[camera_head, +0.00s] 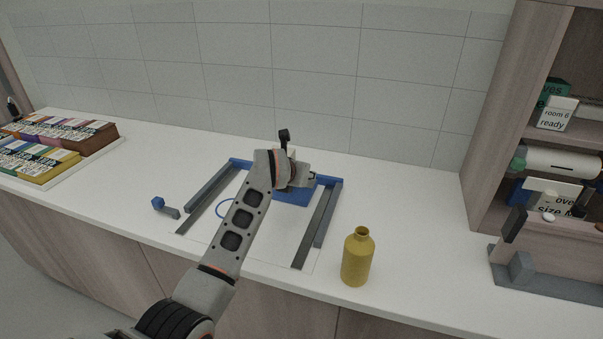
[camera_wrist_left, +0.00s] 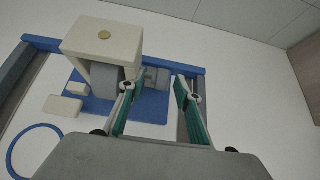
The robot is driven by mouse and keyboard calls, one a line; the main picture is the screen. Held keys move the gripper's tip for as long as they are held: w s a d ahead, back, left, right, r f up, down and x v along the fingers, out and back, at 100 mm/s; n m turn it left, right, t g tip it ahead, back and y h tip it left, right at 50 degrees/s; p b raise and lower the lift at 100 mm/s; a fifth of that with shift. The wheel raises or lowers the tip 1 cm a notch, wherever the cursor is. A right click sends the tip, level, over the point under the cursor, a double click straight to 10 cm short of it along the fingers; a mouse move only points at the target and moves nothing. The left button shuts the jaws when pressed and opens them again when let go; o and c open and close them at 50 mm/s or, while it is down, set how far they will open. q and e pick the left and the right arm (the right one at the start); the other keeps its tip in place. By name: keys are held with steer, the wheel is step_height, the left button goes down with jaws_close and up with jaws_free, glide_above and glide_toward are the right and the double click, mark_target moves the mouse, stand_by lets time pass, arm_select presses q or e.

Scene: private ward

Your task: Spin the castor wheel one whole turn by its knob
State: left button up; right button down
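In the left wrist view a cream block-shaped housing (camera_wrist_left: 103,36) stands on a blue plate (camera_wrist_left: 147,117). A grey wheel (camera_wrist_left: 98,78) sits under it, and a small grey stub (camera_wrist_left: 157,76), possibly the knob, sticks out to the right. My left gripper (camera_wrist_left: 156,88) is open, its teal-padded fingers apart. The stub shows beyond the gap between them; I cannot tell whether they touch it. In the head view my left gripper (camera_head: 297,178) is over the blue plate (camera_head: 292,199) and hides most of the castor. My right gripper is not in view.
A blue-and-grey frame (camera_head: 322,218) surrounds the plate on the white counter (camera_head: 405,220). A yellow bottle (camera_head: 357,257) stands to its right. A blue ring (camera_wrist_left: 33,150) lies inside the frame. Boxes (camera_head: 60,147) are at far left; a wooden shelf (camera_head: 493,120) is at right.

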arm_select(q)
steer(key=shift+r, duration=0.15)
steer(key=shift+s+a+r, duration=0.2)
steer(key=shift+s+r, duration=0.2)
steer(key=v, duration=1)
steer(key=shift+s, duration=0.4)
steer(key=shift+r, duration=0.1)
